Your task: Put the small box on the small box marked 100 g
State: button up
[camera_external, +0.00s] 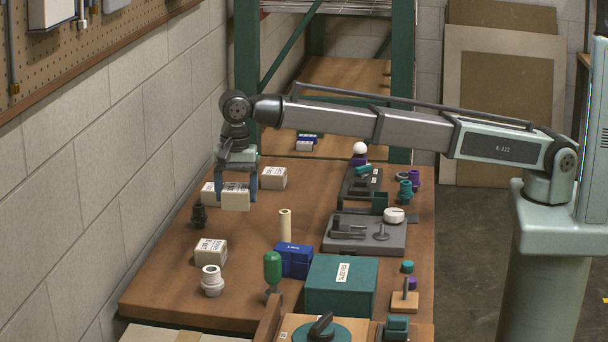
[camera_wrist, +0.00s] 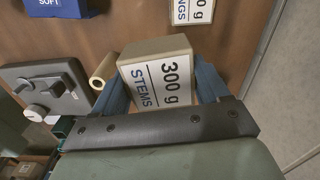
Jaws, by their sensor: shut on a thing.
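My gripper (camera_external: 237,188) is shut on a small cream box (camera_external: 236,200), held between its blue fingers. I cannot read which is marked 100 g.
A dark peg (camera_external: 199,215) stands close below the gripper. A cream tube (camera_external: 285,225), blue box (camera_external: 294,260), white fitting (camera_external: 212,281), green-topped part (camera_external: 272,270) and teal box (camera_external: 341,286) stand nearer the camera.

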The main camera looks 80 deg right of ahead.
notch_tip(320, 180, up, 2)
send_over(210, 245)
jog(key=shift+m, duration=0.7)
jog(key=shift+f, duration=4.9)
jog(key=shift+f, duration=0.1)
jog(key=o, duration=1.3)
notch_tip(210, 245, up, 12)
jog(key=shift+r, duration=0.15)
